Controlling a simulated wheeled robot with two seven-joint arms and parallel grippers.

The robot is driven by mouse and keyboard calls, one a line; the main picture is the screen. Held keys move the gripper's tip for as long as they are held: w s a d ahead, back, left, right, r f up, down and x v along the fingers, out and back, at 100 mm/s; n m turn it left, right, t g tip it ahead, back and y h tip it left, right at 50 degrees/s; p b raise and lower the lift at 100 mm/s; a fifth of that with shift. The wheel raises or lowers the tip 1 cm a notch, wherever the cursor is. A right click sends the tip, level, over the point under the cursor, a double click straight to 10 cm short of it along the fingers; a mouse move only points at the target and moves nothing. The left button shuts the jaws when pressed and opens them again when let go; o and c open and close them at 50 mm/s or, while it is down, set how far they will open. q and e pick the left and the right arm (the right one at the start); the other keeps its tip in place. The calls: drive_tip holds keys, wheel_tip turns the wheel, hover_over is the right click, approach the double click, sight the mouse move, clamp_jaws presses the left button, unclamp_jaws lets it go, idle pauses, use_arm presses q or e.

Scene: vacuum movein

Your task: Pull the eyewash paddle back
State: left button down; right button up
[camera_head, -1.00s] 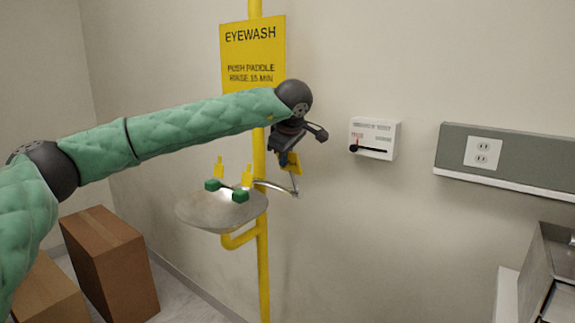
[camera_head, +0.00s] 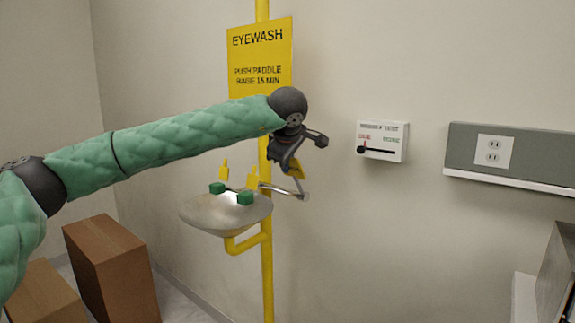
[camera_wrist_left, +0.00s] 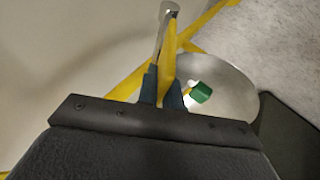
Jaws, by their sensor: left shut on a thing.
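The eyewash station has a round metal bowl (camera_head: 232,218) with two green nozzle heads (camera_head: 245,198) on a yellow pipe (camera_head: 267,275). The yellow paddle (camera_head: 298,172) is at the right of the pipe, by a bent metal lever (camera_head: 290,191). My left gripper (camera_head: 287,168) reaches down at the paddle and partly hides it. In the left wrist view, the paddle (camera_wrist_left: 168,55) stands between the two blue fingers of my left gripper (camera_wrist_left: 163,88), which are shut on it. The bowl (camera_wrist_left: 235,85) and a green nozzle head (camera_wrist_left: 201,93) lie just right of the fingers. My right gripper is out of view.
A yellow eyewash sign (camera_head: 260,55) hangs behind my left arm. A white wall box with a black lever (camera_head: 383,141) and a grey outlet panel (camera_head: 515,156) are to the right. Cardboard boxes (camera_head: 110,265) stand at lower left. The wall between pipe and wall box is clear.

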use_arm(q)
drive_tip(key=c, duration=1.6)
unclamp_jaws()
drive_tip(key=shift+o, duration=0.2)
drive_tip(key=shift+s, duration=0.1)
drive_tip(key=v, duration=0.7)
drive_tip(key=shift+r+b, duration=0.3)
drive_tip(key=shift+b, duration=0.05)
drive_tip(key=shift+s, duration=0.15)
